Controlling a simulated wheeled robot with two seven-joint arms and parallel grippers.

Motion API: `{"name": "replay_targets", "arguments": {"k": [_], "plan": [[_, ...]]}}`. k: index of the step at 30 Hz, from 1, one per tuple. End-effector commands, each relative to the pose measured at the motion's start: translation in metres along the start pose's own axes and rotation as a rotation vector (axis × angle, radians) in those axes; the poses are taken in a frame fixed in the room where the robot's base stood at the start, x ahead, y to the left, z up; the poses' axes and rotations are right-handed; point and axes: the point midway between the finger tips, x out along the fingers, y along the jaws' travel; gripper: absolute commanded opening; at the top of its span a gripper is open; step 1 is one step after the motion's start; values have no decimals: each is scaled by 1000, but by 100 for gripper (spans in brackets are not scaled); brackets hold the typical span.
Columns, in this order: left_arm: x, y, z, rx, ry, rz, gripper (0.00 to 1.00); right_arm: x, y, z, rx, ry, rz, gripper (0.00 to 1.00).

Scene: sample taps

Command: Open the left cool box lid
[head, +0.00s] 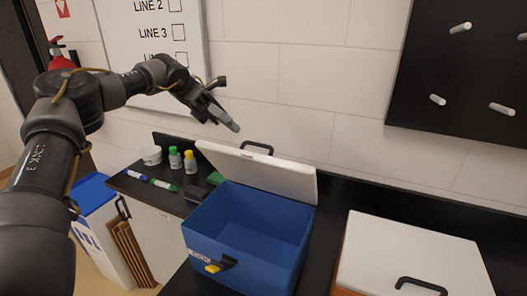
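The left cool box (222,212) is blue and stands on the black counter. Its white lid (262,172) is raised and leans back at the box's rear, so the empty blue inside shows. A black handle sits on the lid's far edge, and a yellow latch is on the box front. My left gripper (234,127) is above and behind the lid, apart from it, with nothing seen in it. Its fingers show edge-on, so their opening is unclear. My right gripper is out of view.
A second cool box with a closed white lid (405,255) and black handle stands at the right. Small bottles (182,160), a white tub (151,155) and marker pens (150,180) are at the left. A black peg board (460,70) hangs on the wall.

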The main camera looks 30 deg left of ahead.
Motion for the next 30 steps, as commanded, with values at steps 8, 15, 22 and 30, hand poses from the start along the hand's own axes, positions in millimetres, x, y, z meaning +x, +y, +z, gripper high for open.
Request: {"name": "replay_targets", "arguments": {"k": [8,15,22,30], "plan": [[6,1,0,-1,-2,-3,31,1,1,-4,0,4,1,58],[35,2,-1,-1,0,-6,31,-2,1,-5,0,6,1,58],[62,2,-2,-2,3,-5,31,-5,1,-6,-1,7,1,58],[91,0,-1,-2,4,-4,31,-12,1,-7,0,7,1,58]]}}
